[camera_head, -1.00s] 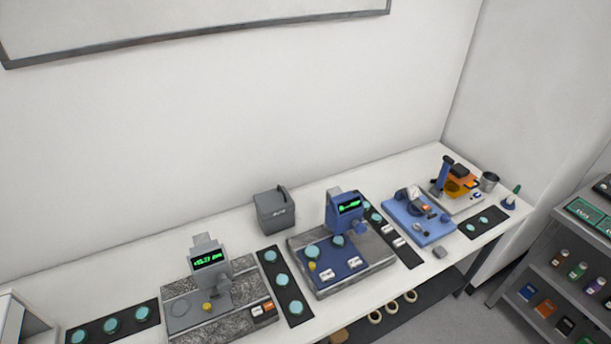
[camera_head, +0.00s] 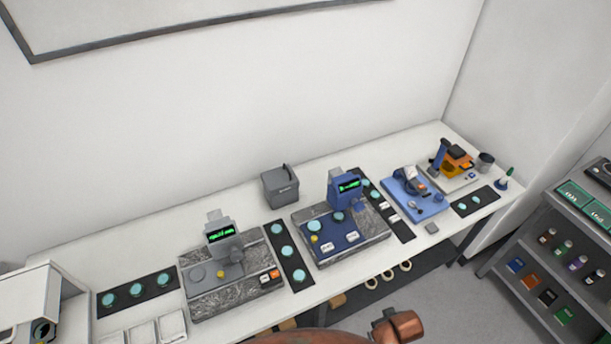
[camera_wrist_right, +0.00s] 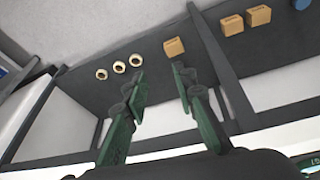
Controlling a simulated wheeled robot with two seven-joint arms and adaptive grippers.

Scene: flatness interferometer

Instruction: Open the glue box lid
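A dark grey box (camera_head: 280,187) stands at the back of the white bench, against the wall, in the head view. Its top looks closed, and a dark handle-like piece rises at its right side. Its label is too small to read, so I cannot tell if it is the glue box. In the right wrist view my right gripper (camera_wrist_right: 160,82) is open, with two green fingers apart and nothing between them. It points towards the dark lower shelf. My left gripper is not in view.
The bench (camera_head: 160,240) carries a grey gauge stand (camera_head: 222,250), a blue one (camera_head: 345,195) and a blue instrument (camera_head: 418,192). A shelf rack (camera_head: 550,260) stands at right. Under the bench, the lower shelf (camera_wrist_right: 200,45) holds rings and tan blocks (camera_wrist_right: 174,47).

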